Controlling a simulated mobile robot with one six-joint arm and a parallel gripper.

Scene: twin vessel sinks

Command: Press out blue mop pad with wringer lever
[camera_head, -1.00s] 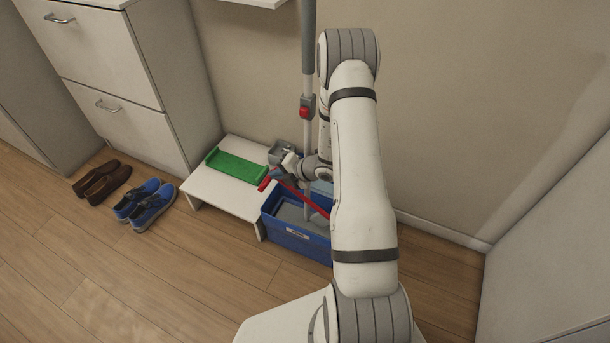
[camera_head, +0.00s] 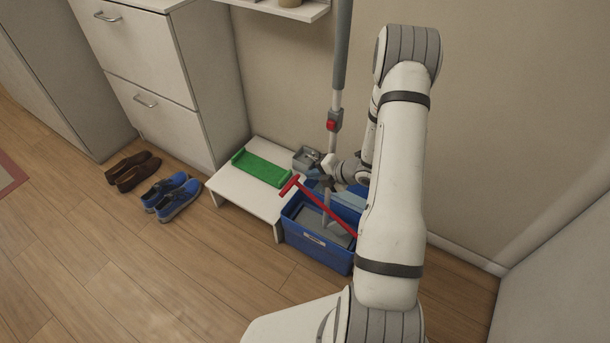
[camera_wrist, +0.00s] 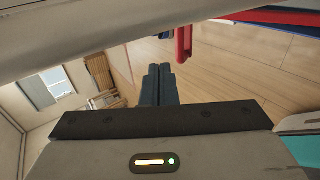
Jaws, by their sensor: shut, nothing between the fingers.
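The red wringer lever (camera_head: 325,211) slants over the blue bucket (camera_head: 314,247), its crossbar grip at the upper left, by the white bench. A red piece, apparently the lever, shows at the top of the wrist view (camera_wrist: 184,42), apart from my fingers. The grey wringer (camera_head: 312,219) sits in the bucket. The mop pole (camera_head: 340,60) stands upright behind, with a red button on it. I cannot clearly make out the blue mop pad; bluish surfaces behind the lever are partly covered by my arm. My gripper (camera_wrist: 160,84) is shut and empty, behind the lever and near the pole.
A white low bench (camera_head: 240,196) left of the bucket carries a green tray (camera_head: 262,168) and a small grey container (camera_head: 307,158). Blue shoes (camera_head: 172,196) and brown shoes (camera_head: 134,171) stand on the floor by the drawer cabinet (camera_head: 160,90). The floor in front is clear.

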